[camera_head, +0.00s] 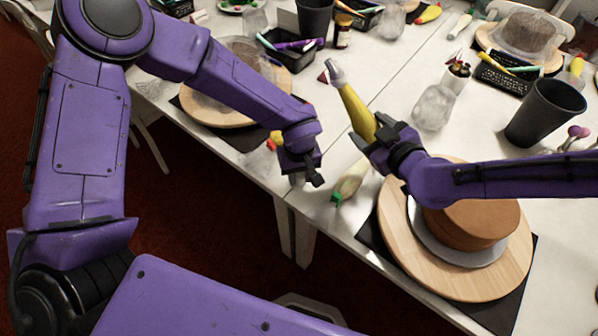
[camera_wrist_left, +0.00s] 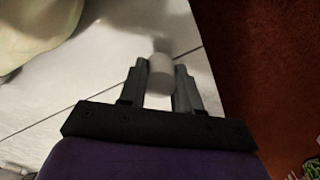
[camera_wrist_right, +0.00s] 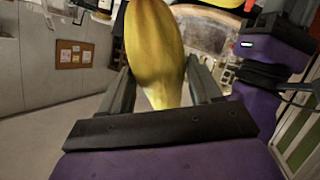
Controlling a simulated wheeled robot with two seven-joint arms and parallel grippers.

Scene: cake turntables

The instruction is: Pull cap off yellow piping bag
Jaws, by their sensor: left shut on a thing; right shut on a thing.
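The yellow piping bag (camera_head: 357,108) is held up off the table, tilted, with its pale grey end (camera_head: 335,72) toward the upper left. My right gripper (camera_head: 377,143) is shut on the bag's lower part; the right wrist view shows the yellow bag (camera_wrist_right: 157,45) between the fingers, narrowing toward the gripper. My left gripper (camera_head: 303,178) is shut on a small whitish cylindrical cap (camera_wrist_left: 161,74), near the table's front edge, apart from the yellow bag. The bag's lowest end is hidden by the right gripper.
A cream piping bag with a green tip (camera_head: 337,198) lies between the grippers. A brown cake (camera_head: 470,223) sits on a turntable (camera_head: 420,265) below the right arm. A clear bag (camera_head: 432,107), a black cup (camera_head: 545,112) and a black tray (camera_head: 292,62) stand farther back.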

